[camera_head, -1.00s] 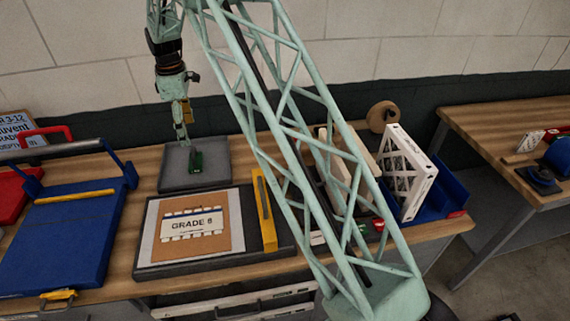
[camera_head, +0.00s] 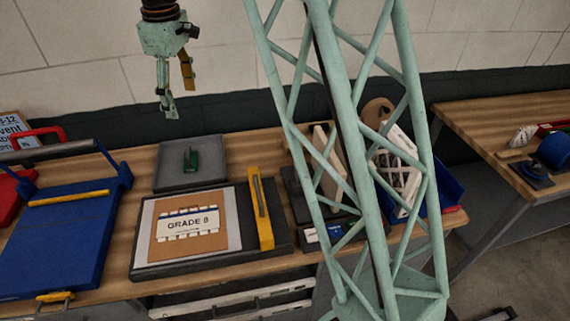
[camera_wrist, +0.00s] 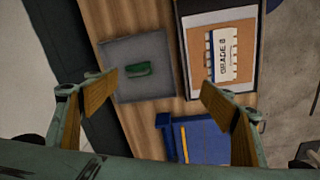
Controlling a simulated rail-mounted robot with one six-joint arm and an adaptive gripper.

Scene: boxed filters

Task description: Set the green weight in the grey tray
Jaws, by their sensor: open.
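The green weight (camera_head: 191,161) sits inside the grey tray (camera_head: 215,178), near its middle and apart from its edges. In the wrist view the weight (camera_wrist: 138,69) also lies on the tray's floor (camera_wrist: 153,90). My gripper (camera_head: 172,112) hangs well above and behind the tray in the head view. In the wrist view its two tan-padded fingers (camera_wrist: 160,82) are spread wide with nothing between them.
A dark board with a "GRADE 8" card (camera_head: 190,224) lies in front of the tray, with a yellow tool (camera_head: 261,212) on its right. A blue clamp-like fixture (camera_head: 58,240) stands at left. A white-framed filter (camera_head: 397,172) stands in a blue bin (camera_head: 447,190) at right.

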